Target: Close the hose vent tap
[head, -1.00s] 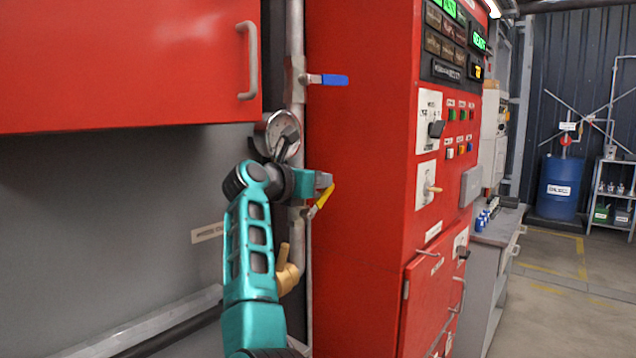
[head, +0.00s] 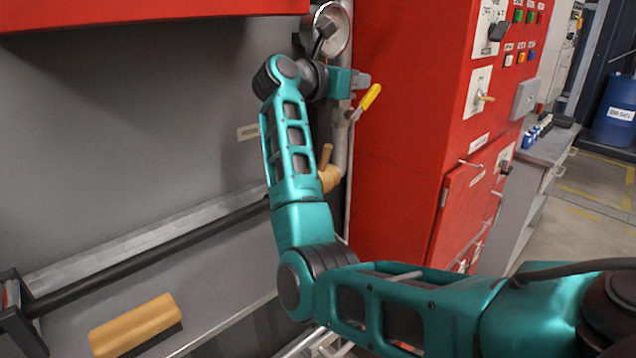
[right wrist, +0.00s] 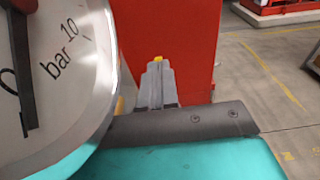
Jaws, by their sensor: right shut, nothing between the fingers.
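A small tap with a yellow lever (head: 370,97) sits on the vertical pipe beside the red cabinet. Its lever slants up and to the right. Lower on the pipe is a brass tap (head: 329,178) with an upright handle. No readable label shows which is the hose vent tap. My right gripper (head: 362,80) is shut and empty, just above and left of the yellow lever's tip. In the right wrist view the shut fingers (right wrist: 158,75) point at the red cabinet, with a bit of yellow at their tips; contact cannot be told. My left gripper is not in view.
A round pressure gauge (head: 331,28) stands close by my right wrist and fills the left of the wrist view. The red cabinet (head: 400,150) is right of the pipe. A wooden-coloured block (head: 135,324) lies at lower left. Open floor shows at far right.

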